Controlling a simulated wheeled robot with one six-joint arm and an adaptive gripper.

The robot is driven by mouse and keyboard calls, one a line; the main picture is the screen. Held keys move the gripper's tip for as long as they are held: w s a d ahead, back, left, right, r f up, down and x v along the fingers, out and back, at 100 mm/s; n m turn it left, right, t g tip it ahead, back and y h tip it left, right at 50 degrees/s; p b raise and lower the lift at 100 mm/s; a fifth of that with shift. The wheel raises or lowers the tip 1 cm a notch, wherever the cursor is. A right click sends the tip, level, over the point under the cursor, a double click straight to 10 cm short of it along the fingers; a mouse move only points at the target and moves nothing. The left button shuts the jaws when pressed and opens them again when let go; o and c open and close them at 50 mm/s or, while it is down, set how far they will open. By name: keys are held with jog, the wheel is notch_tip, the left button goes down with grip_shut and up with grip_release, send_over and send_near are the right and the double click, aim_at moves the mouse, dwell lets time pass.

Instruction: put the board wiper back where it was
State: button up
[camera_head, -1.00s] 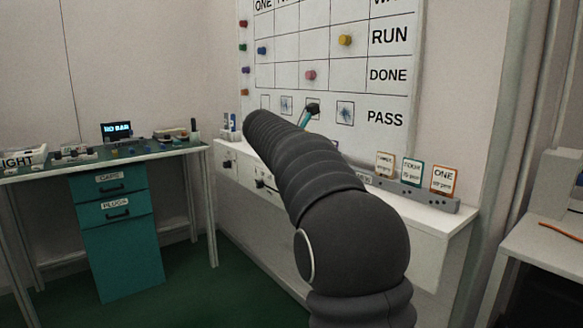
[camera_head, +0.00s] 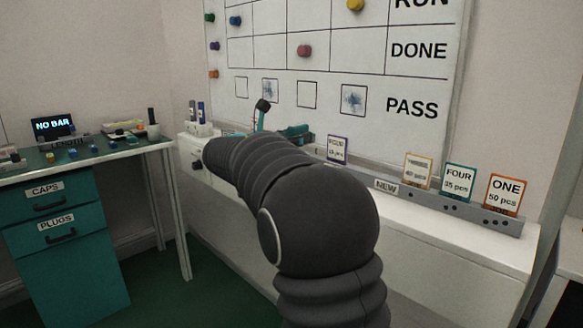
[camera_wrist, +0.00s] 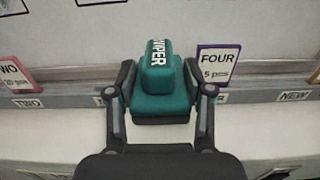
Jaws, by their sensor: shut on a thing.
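The board wiper (camera_wrist: 166,68) is a teal block with white lettering, in the middle of the wrist view. My gripper (camera_wrist: 159,88) is shut on it, one finger on each side. The wiper is over the grey rail (camera_wrist: 258,97) below the board, between the TWO card (camera_wrist: 14,74) and the purple-framed FOUR card (camera_wrist: 217,65). I cannot tell whether it touches the rail. In the head view my arm hides most of my gripper; teal parts (camera_head: 297,133) show past it near the rail (camera_head: 448,205).
The whiteboard (camera_head: 270,50) carries coloured magnets; two PASS-row boxes have blue smudges. More cards, including ONE (camera_head: 504,195), stand along the rail to the right. A pen holder (camera_head: 200,128) stands at the rail's left end. A teal-drawered bench (camera_head: 60,230) is at left.

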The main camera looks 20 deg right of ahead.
notch_tip(320, 180, down, 8)
jog(key=shift+a+f+b, duration=0.1)
jog(key=shift+b, duration=0.4)
jog(key=o, duration=1.2)
jog(key=shift+o, duration=0.2)
jog(key=shift+a, duration=0.1)
jog(key=v, duration=1.2)
